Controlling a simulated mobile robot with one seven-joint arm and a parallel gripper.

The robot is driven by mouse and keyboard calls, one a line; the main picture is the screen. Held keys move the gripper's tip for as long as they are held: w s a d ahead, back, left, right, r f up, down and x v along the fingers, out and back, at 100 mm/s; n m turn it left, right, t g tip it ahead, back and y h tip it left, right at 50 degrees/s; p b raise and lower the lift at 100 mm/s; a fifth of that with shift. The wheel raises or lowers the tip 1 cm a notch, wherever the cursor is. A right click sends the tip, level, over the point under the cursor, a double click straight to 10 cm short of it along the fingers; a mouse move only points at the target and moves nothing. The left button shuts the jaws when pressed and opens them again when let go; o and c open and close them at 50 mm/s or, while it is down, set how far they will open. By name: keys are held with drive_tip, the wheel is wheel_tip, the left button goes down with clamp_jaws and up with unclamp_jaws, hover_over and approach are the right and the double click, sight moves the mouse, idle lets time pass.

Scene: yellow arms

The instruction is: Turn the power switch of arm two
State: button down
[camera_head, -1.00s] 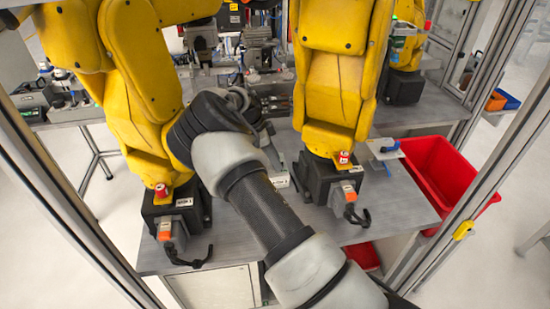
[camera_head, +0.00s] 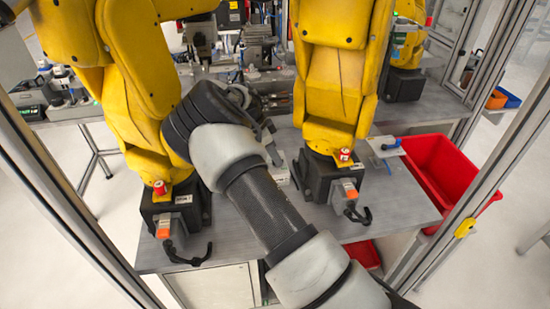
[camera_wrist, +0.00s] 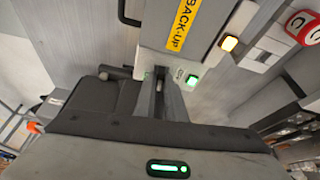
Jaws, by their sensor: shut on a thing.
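In the wrist view a pale control box with a yellow BACK-UP label (camera_wrist: 184,25) fills the top middle. It carries a green-lit button (camera_wrist: 192,80) and a yellow-lit button (camera_wrist: 229,43). My gripper (camera_wrist: 160,80) is shut at the box's lower edge, left of the green light, on a small part mostly hidden between the fingers, seemingly a switch. In the head view my gripper (camera_head: 272,140) is over the table between two yellow arms, the left one (camera_head: 140,80) and the right one (camera_head: 333,90). I cannot read which is arm two.
The grey table (camera_head: 395,205) has free room at its front right. A red bin (camera_head: 445,170) stands at its right edge. Black bases with cables (camera_head: 185,260) stand close on both sides of my arm. A red round knob (camera_wrist: 303,27) is at the wrist view's upper right.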

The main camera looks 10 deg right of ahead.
drive_tip(key=n+b, duration=0.1)
drive_tip(key=n, duration=0.1)
drive_tip(key=n+t+b, duration=0.1)
drive_tip(key=n+b, duration=0.1)
drive_tip(key=shift+s+f+t+y, duration=0.1)
drive_tip(key=shift+f+t+y, duration=0.05)
drive_tip(key=shift+t+y, duration=0.15)
drive_tip(key=n+b, duration=0.1)
drive_tip(key=n, duration=0.1)
drive_tip(key=n+t+b, duration=0.1)
drive_tip(key=n, duration=0.1)
drive_tip(key=shift+s+d+y, duration=0.1)
drive_tip(key=shift+d+y, duration=0.1)
drive_tip(key=shift+y, duration=0.2)
drive_tip(key=n+t+y+b, duration=0.1)
drive_tip(key=n+b, duration=0.2)
drive_tip(key=n, duration=0.1)
drive_tip(key=shift+d, duration=0.15)
drive_tip(key=shift+r+n+y+b, duration=0.2)
drive_tip(key=shift+n+y+b, duration=0.55)
drive_tip(key=shift+n, duration=0.75)
drive_tip(key=c, duration=1.8)
unclamp_jaws()
drive_tip(key=shift+s, duration=0.1)
drive_tip(key=p+v, duration=0.1)
drive_tip(key=v, duration=1.6)
drive_tip(key=shift+s+r, duration=0.1)
drive_tip(key=shift+s, duration=0.15)
